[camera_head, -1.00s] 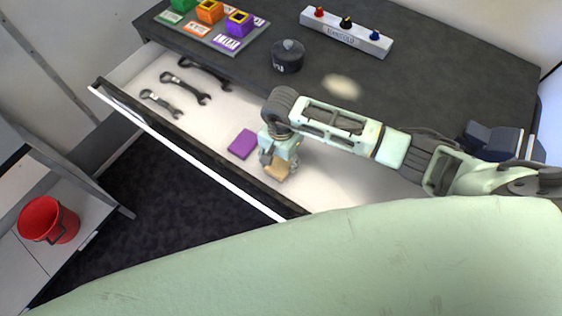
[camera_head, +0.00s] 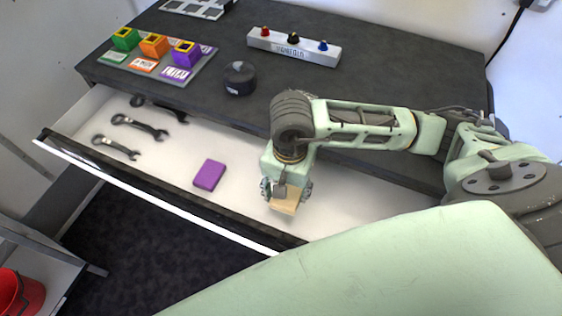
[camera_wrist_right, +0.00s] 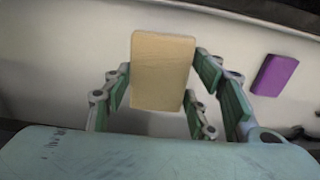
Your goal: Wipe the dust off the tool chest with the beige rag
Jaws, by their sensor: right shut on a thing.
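The beige rag (camera_head: 285,204) is a flat block-like piece held in my right gripper (camera_head: 287,190), over the open drawer of the tool chest. In the right wrist view the rag (camera_wrist_right: 163,72) stands between the fingers, over the white drawer floor. The dark grey tool chest top (camera_head: 400,65) lies behind the arm. No dust shows on the top now; my right arm covers part of it. I cannot tell whether the rag touches the drawer floor. My left gripper is not in view.
The open drawer (camera_head: 350,200) holds a purple block (camera_head: 209,175) left of the rag and several wrenches (camera_head: 140,126). On the top stand a tray of coloured cubes (camera_head: 160,60), a dark round pot (camera_head: 239,78) and a knob panel (camera_head: 294,46). A red bucket (camera_head: 22,293) is lower left.

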